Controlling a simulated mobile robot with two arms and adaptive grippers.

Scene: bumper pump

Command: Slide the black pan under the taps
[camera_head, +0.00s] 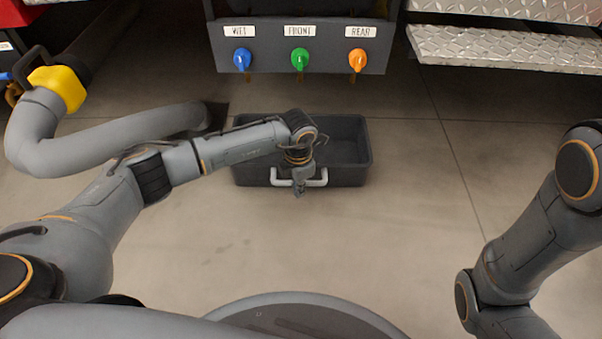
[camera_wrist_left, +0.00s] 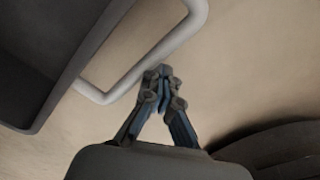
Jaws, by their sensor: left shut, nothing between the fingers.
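The black pan (camera_head: 346,138) sits on the floor, below and in front of the bumper panel with the taps. Its light grey handle (camera_head: 318,181) is on the near side. The taps are blue (camera_head: 242,59), green (camera_head: 300,59) and orange (camera_head: 358,60), labelled WET, FRONT and REAR. My left gripper (camera_head: 299,190) is shut and empty at the handle, overlapping it in the head view. In the left wrist view the closed fingertips (camera_wrist_left: 166,72) are beside the pale handle (camera_wrist_left: 130,85), with the pan's wall (camera_wrist_left: 72,75) at upper left. My right gripper is out of view.
A thick grey hose (camera_head: 110,128) with a yellow collar (camera_head: 58,86) lies left of the pan. Metal tread-plate steps (camera_head: 500,48) stand at upper right. The floor right of and in front of the pan is clear.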

